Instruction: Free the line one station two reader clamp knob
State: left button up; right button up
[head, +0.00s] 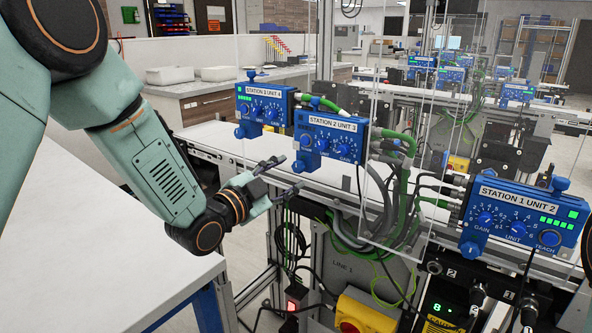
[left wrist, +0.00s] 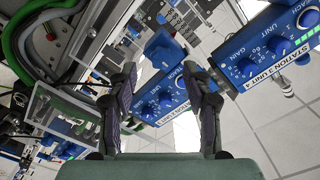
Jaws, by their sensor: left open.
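The station 2 reader (head: 331,140) is a blue box labelled "STATION 2 UNIT 3", with dials on its face. One blue knob (head: 315,101) stands on its top edge and another blue knob (head: 308,162) sticks out below its left end. I cannot tell which is the clamp knob. My left gripper (head: 284,176) is open and empty, in front of and below the reader's left end. In the left wrist view a blue reader (left wrist: 158,103) and a blue knob (left wrist: 163,48) appear between the open fingers, apparently beyond them. My right gripper is not in view.
The "STATION 3 UNIT 4" reader (head: 263,105) sits close by on the left, and the "STATION 1 UNIT 2" reader (head: 521,216) at right. Clear panels (head: 385,60) and green and grey cables (head: 402,180) are right of the station 2 reader. A white table (head: 100,250) lies below my left arm.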

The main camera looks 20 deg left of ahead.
aim_at(296, 168)
pick_arm(q)
jog(key=shift+a+x, duration=0.25)
jog(key=shift+x, duration=1.8)
jog(key=shift+s, duration=0.15)
jog(key=shift+c, duration=1.1)
jog(key=shift+d, duration=0.15)
jog(key=c, duration=0.4)
grip_shut()
